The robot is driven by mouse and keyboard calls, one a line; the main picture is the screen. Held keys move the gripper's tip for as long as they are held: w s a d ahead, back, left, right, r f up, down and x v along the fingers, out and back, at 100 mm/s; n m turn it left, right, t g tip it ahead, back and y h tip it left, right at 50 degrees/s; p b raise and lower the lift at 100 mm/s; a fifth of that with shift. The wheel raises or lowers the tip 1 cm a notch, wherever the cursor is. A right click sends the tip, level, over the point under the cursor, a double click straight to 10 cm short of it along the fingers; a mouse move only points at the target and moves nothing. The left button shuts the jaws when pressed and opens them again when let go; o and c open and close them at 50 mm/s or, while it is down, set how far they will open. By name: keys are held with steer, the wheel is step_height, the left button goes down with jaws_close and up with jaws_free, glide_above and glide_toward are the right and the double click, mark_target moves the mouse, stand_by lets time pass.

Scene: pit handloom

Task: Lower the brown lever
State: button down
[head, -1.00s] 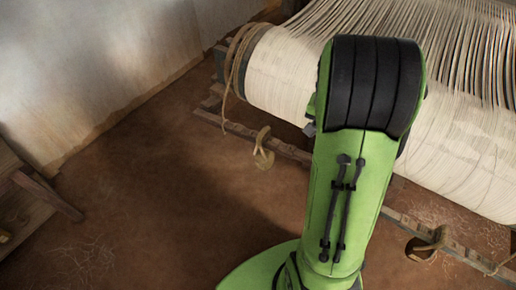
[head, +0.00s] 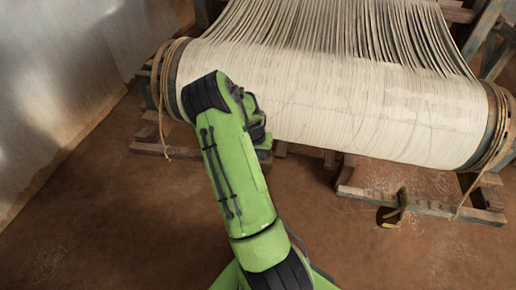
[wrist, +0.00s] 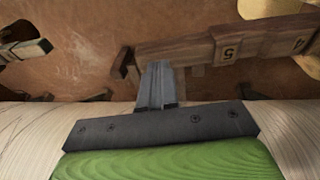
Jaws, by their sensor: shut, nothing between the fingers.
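My gripper (wrist: 157,85) shows in the wrist view with its grey fingers together and nothing between them. In the head view, my arm hides most of the gripper. A small brown, upright piece with a curved foot (head: 402,199) stands near the floor in front of the loom. I cannot tell for sure which piece is the brown lever.
The loom's wide cloth beam (head: 340,105), wound with cream warp, crosses the head view beyond my arm. Rope (head: 490,135) is wound at its right end. A low wooden rail (head: 430,206) lies beneath. A pale wall (head: 60,80) stands at left.

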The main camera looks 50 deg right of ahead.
mark_target(264, 165)
steer(key=shift+x, duration=0.9)
step_height(264, 165, down, 10)
steer(key=s+b, duration=0.1)
steer(key=b, duration=0.6)
steer(key=shift+s+a, duration=0.15)
steer(key=shift+s, duration=0.25)
steer(key=shift+r, duration=0.15)
steer(key=r+p, duration=0.2)
steer(key=r, duration=0.1)
steer(key=r+p, duration=0.1)
steer(key=r, duration=0.1)
steer(key=shift+w, duration=0.3)
steer(key=s+p+v, duration=0.1)
steer(key=p+v, duration=0.1)
steer(key=v, duration=0.8)
steer(key=shift+s+d+p, duration=0.3)
